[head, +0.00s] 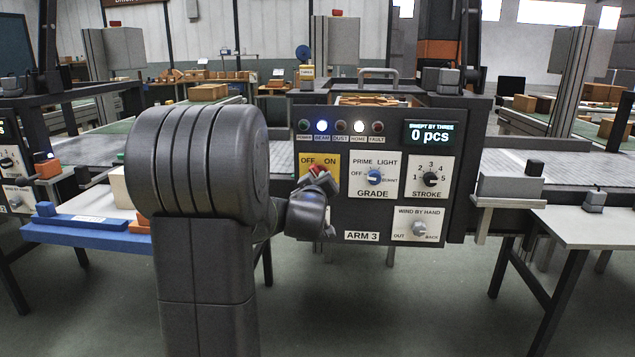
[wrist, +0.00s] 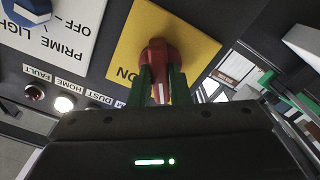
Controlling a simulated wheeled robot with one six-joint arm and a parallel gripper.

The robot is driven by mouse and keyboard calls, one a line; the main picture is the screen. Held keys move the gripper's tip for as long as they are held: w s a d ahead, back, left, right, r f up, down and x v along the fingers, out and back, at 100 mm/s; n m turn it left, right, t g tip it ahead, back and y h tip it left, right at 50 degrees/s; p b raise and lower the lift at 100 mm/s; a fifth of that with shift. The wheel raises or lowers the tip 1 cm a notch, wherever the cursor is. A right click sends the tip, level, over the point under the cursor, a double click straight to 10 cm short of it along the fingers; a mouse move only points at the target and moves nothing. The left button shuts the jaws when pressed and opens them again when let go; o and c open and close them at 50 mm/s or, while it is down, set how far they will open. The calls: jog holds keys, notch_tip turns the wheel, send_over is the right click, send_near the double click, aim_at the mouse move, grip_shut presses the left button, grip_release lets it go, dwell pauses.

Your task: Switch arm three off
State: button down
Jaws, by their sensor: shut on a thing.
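The dark control panel (head: 400,240) labelled ARM 3 stands ahead in the head view. Its yellow OFF/ON plate (head: 331,160) carries a red rotary switch (head: 319,168), partly hidden by my gripper (head: 316,180). In the wrist view the red switch (wrist: 158,52) sits between the two green fingers of my gripper (wrist: 161,82), which is shut on it. A white mark shows on the handle between the fingers. ON on the yellow plate (wrist: 165,25) is readable left of the switch there; OFF is hidden. I cannot tell exactly which label the handle points to.
Beside the switch are a blue GRADE knob (head: 375,177), a black STROKE knob (head: 430,179) and a WIND BY HAND knob (head: 419,228). The blue BEAM lamp (head: 322,126) and white HOME lamp (head: 359,126) are lit. The display (head: 431,133) reads 0 pcs.

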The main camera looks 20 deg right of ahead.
jog(key=shift+n, duration=1.1)
jog(key=c, duration=1.4)
grip_release()
jog(key=shift+o, duration=0.2)
jog(key=p+v, duration=0.1)
jog(key=v, duration=1.2)
jog(key=shift+s+a, duration=0.25)
jog(key=shift+s, duration=0.05)
